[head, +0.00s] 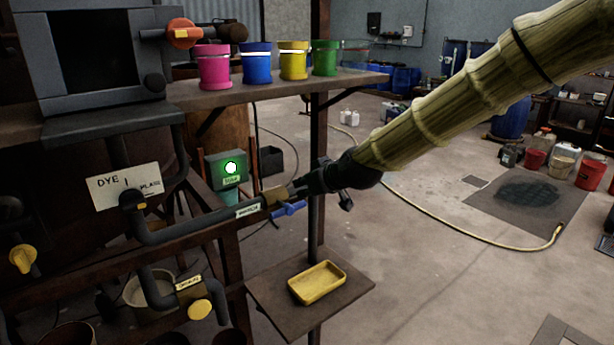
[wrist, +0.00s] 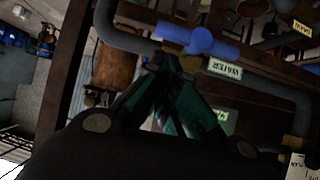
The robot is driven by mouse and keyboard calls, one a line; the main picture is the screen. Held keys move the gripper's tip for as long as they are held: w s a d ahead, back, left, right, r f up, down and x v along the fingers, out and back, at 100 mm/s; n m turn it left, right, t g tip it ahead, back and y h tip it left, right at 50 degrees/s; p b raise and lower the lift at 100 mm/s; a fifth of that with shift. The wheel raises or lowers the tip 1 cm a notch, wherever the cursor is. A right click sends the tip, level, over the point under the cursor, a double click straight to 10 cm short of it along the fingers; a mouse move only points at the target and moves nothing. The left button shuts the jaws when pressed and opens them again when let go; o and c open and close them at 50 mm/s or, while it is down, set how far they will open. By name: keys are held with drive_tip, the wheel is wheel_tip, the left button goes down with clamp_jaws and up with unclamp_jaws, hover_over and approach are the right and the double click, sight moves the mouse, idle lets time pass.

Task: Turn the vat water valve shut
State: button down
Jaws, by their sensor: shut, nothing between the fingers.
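The water valve has a brass body (head: 273,196) on a dark pipe, with a blue lever handle (head: 289,209). In the wrist view the blue handle (wrist: 214,46) lies roughly along the pipe, and a label reading WATER (wrist: 224,69) is beside it. My gripper (head: 291,190) is at the valve, just above the handle in the head view. In the wrist view its dark fingertips (wrist: 170,64) are together, close to the valve body and handle. They hold nothing. I cannot tell whether they touch the handle.
A second valve with a yellow handle (head: 200,309) is on a lower pipe. A yellow tray (head: 317,282) sits on a small shelf below. Coloured pots, including a yellow one (head: 293,62), stand on the upper shelf. A dark post (head: 316,240) is close by. The floor at right is mostly open.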

sight(307, 203)
drive_tip(key=shift+w+a+f, duration=0.1)
drive_tip(key=shift+f, duration=0.7)
drive_tip(key=shift+w+d+f+m+g+y+b, duration=0.3)
drive_tip(key=shift+d+f+m+y+b, duration=0.1)
drive_tip(key=shift+m+y+b, duration=0.2)
idle(0.6)
